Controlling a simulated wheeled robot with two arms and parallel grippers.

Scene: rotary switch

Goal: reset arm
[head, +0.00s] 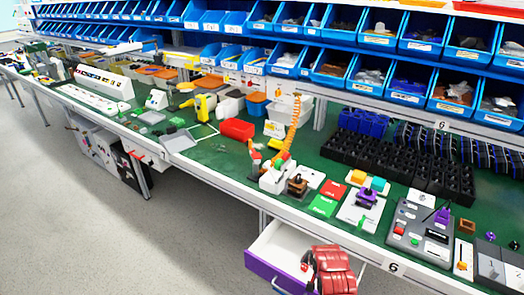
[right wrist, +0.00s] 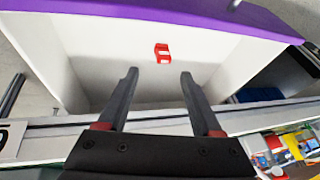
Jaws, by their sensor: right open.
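My right gripper (right wrist: 159,72) is open and empty, with its two dark fingers apart over the open white drawer (right wrist: 95,60). A small red object (right wrist: 162,53) lies on the drawer floor, beyond the fingertips in the right wrist view and apart from them. In the head view my red right arm (head: 332,270) stands at the right part of the drawer (head: 283,243), below the table's front edge. The arm hides part of the drawer there. My left gripper is not in view.
Blue bins line the shelves behind. Grey floor (head: 120,235) is clear at left.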

